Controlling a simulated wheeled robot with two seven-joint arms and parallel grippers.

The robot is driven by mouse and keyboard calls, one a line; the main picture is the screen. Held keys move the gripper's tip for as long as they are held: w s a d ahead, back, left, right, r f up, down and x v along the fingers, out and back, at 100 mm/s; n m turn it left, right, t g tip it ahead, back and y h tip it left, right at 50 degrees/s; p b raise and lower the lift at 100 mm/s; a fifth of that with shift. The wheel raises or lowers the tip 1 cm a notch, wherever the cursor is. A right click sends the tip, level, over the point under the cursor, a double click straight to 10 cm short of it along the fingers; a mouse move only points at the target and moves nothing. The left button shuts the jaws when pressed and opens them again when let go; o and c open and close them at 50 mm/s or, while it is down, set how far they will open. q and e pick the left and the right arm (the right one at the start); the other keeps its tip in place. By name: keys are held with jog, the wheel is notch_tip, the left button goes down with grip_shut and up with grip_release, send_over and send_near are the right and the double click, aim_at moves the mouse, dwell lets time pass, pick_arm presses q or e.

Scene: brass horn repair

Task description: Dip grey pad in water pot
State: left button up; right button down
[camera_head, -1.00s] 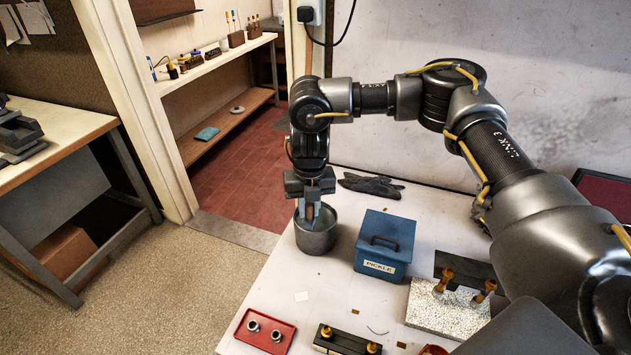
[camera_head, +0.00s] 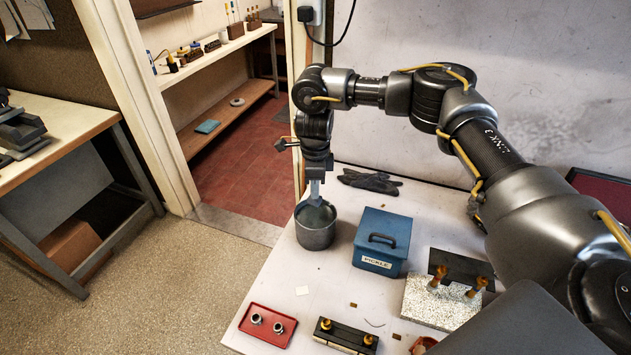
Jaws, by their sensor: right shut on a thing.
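The water pot (camera_head: 315,236) is a grey metal pot near the far left edge of the white bench. My right gripper (camera_head: 315,190) points down over its mouth. It is shut on a small grey piece, apparently the grey pad (camera_head: 316,201), at the level of the rim. The pad's lower edge is hard to tell from the pot's grey inside, so I cannot tell whether it touches water. My left gripper is out of view.
A blue lidded box marked PICKLE (camera_head: 382,241) stands right of the pot. A dark glove (camera_head: 370,182) lies behind. A red tray (camera_head: 266,326) with two small metal rings and a speckled block (camera_head: 440,303) are nearer.

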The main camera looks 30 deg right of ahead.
aim_at(316, 205)
jog(key=shift+w+d+n, duration=0.1)
jog(key=shift+d+n, duration=0.05)
jog(key=shift+n, duration=0.55)
notch_tip(316, 205, down, 5)
jog(key=b, duration=0.4)
jog(key=shift+r, duration=0.1)
jog(key=shift+f+b, duration=1.15)
jog(key=shift+f, duration=0.55)
jog(key=shift+r, duration=0.1)
jog(key=shift+r+p, duration=1.15)
jog(key=shift+r, duration=0.35)
notch_tip(316, 205, up, 6)
jog(key=p, duration=0.5)
